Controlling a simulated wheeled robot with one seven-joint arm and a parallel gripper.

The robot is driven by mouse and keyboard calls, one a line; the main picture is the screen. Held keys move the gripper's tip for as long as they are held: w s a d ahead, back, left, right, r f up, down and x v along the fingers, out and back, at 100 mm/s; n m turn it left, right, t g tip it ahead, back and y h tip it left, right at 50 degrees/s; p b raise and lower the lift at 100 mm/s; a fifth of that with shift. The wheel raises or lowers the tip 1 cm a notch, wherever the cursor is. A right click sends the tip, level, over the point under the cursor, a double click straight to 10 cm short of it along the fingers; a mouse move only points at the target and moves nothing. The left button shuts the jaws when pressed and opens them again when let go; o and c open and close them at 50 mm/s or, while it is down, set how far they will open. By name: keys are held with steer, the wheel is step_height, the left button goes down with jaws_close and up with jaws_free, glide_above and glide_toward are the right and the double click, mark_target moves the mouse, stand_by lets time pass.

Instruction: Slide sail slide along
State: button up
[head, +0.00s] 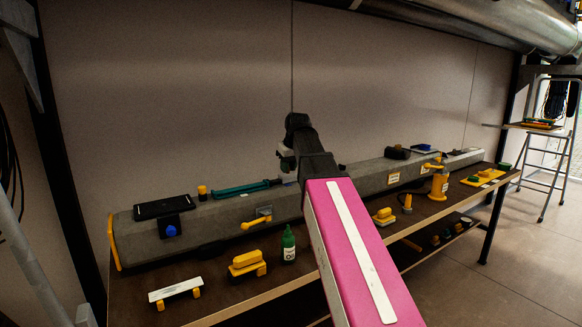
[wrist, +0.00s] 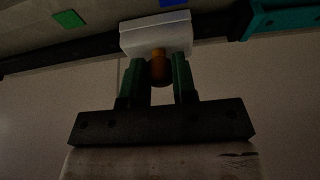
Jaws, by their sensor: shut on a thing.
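The sail slide is a white block (wrist: 156,33) with an orange knob (wrist: 159,74), seen in the wrist view against a dark track (wrist: 78,49). My gripper (wrist: 158,78) has its green fingers on either side of the knob and is shut on it. In the head view, part of a white piece (head: 287,161) shows beside my dark wrist, at the top of the long grey spar (head: 225,212). My arm hides much of the spar's middle and the fingertips there.
A teal fitting (head: 243,188) lies along the spar to the left; a teal part (wrist: 287,16) also shows in the wrist view. A black pad (head: 162,207) is farther left. A green bottle (head: 288,243) and yellow fittings (head: 247,263) stand on the bench in front.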

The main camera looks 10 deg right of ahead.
steer(key=shift+a, duration=0.1)
steer(key=shift+s+a, duration=1.2)
steer(key=shift+a, duration=1.65)
steer(key=shift+s+a, duration=1.2)
steer(key=shift+a, duration=1.7)
steer(key=shift+s+a, duration=1.2)
steer(key=shift+a, duration=1.65)
steer(key=o, duration=0.9)
steer(key=shift+o, duration=0.2)
steer(key=shift+r, duration=0.1)
